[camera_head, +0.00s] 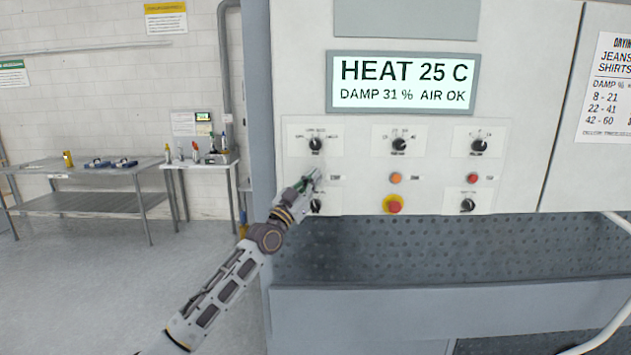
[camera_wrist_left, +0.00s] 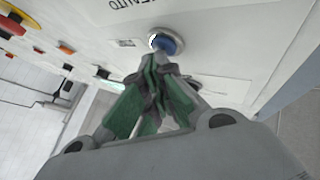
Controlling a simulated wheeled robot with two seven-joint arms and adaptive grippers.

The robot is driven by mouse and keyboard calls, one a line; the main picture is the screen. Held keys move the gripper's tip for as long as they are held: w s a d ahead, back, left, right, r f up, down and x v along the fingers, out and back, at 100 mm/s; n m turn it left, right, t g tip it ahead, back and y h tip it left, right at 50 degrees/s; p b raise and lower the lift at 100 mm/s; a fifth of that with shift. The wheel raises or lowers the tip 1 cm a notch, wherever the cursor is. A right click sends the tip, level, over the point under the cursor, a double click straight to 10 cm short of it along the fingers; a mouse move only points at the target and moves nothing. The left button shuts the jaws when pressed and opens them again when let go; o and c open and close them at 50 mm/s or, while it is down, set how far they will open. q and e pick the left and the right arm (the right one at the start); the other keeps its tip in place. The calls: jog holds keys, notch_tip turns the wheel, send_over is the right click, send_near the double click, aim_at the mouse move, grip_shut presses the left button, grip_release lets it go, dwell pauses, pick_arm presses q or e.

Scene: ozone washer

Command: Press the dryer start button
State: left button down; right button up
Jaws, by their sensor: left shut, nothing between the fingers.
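A blue round button in a metal ring (camera_wrist_left: 166,43) sits on the white panel in the left wrist view. My left gripper (camera_head: 314,176) is shut and empty at the left column of the control panel (camera_head: 365,165). In the wrist view its green-padded fingertips (camera_wrist_left: 158,57) come together right at the button's lower edge. I cannot tell whether they touch it or press it in. In the head view the gripper covers this button's spot, beside a small dark label (camera_head: 336,177). My right gripper is not in view.
An orange button (camera_head: 397,178), a red button (camera_head: 473,178) and a red-on-yellow stop button (camera_head: 394,204) lie to the right. Black knobs sit above and below. The display (camera_head: 403,82) reads HEAT 25 C, DAMP 31 %, AIR OK. A metal table (camera_head: 90,172) stands far left.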

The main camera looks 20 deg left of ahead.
pick_arm(q)
jog(key=shift+w, duration=0.15)
dwell(0.6)
jog(key=shift+s+d+p, duration=0.15)
jog(key=shift+s+p, duration=0.75)
jog(key=s+p, duration=0.2)
jog(key=s+d+p, duration=0.1)
jog(key=s+p, duration=0.1)
jog(key=s, duration=0.1)
jog(key=shift+d, duration=0.2)
dwell(0.4)
jog(key=shift+w, duration=0.1)
dwell(0.4)
